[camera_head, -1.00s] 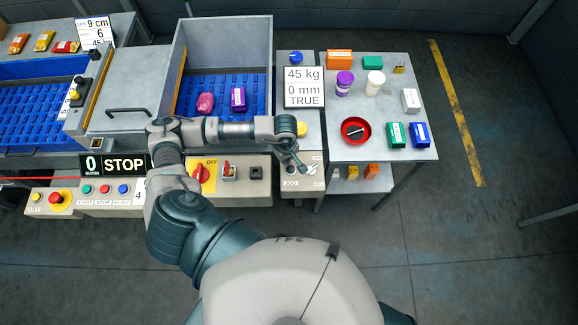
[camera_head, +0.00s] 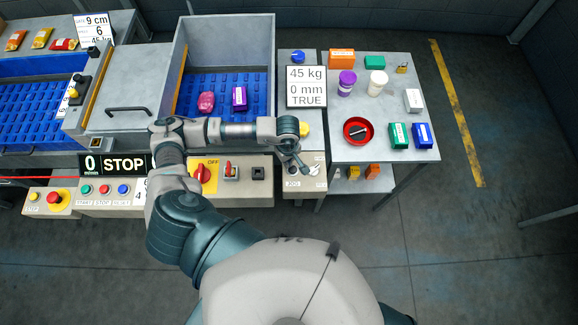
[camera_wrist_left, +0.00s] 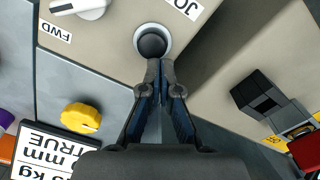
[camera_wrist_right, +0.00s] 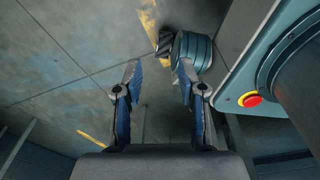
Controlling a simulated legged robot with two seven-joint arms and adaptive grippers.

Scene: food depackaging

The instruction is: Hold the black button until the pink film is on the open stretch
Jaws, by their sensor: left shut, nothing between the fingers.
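The black button (camera_wrist_left: 152,42) sits in a pale ring on the beige panel, beside a label that is partly cut off. My left gripper (camera_wrist_left: 160,66) is shut and empty, with its fingertips right at the button's edge. I cannot tell whether the button is pressed in. In the head view my left gripper (camera_head: 300,168) points down at the small panel, and the button is hidden there. The pink film pack (camera_head: 206,102) lies on the blue belt (camera_head: 222,84) in the open stretch, left of a purple pack (camera_head: 239,98). My right gripper (camera_wrist_right: 160,75) is open and empty over the floor.
A sign (camera_head: 306,87) reads 45 kg, 0 mm, TRUE; another display (camera_head: 123,164) reads STOP. A grey hood (camera_head: 130,85) covers the belt to the left. A side table (camera_head: 360,107) holds boxes, cups and a red bowl (camera_head: 357,130). A yellow knob (camera_wrist_left: 81,118) is near the left gripper.

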